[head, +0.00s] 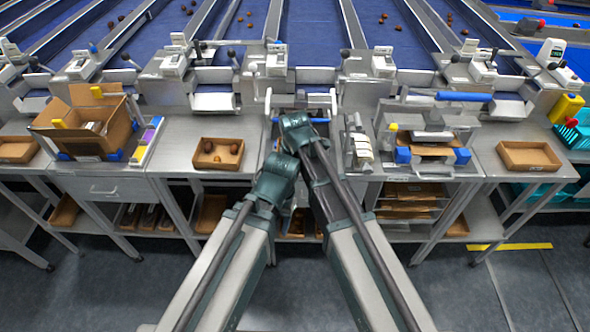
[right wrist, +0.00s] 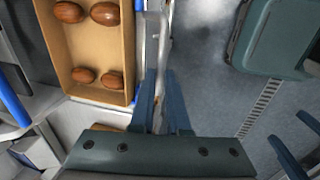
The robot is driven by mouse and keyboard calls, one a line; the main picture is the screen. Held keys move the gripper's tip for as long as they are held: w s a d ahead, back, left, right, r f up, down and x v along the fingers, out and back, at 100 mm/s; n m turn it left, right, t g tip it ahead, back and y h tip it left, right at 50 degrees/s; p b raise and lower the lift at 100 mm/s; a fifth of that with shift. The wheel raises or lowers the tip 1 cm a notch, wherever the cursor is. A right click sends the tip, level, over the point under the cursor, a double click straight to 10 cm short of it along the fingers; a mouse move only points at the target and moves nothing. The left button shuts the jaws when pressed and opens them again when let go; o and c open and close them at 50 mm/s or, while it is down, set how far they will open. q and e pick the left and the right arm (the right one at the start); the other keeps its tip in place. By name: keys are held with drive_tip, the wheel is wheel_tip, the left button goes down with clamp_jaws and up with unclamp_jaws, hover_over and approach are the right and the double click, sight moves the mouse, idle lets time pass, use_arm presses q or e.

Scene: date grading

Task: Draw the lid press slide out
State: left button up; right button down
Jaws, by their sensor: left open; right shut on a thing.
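In the right wrist view my right gripper (right wrist: 160,85) is shut on a thin grey metal bar, which I take to be the handle of the lid press slide (right wrist: 154,42). The bar stands at the table's edge, close beside an open cardboard box (right wrist: 129,60) holding several brown dates. In the head view my arms hide much of the middle station, where a pale frame with a blue bar (head: 317,119) shows. My left gripper (head: 287,162) is open near the front of that station, apart from the slide. Its fingertips are hard to make out.
Left of the station, a small box with dates (head: 218,166) stands on the table. At right are a press-like fixture with a blue handle (head: 462,97) and an empty box (head: 528,168). The grey floor (right wrist: 222,95) in front is open.

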drive_tip(key=shift+s, duration=0.25)
drive_tip(key=c, duration=1.2)
unclamp_jaws()
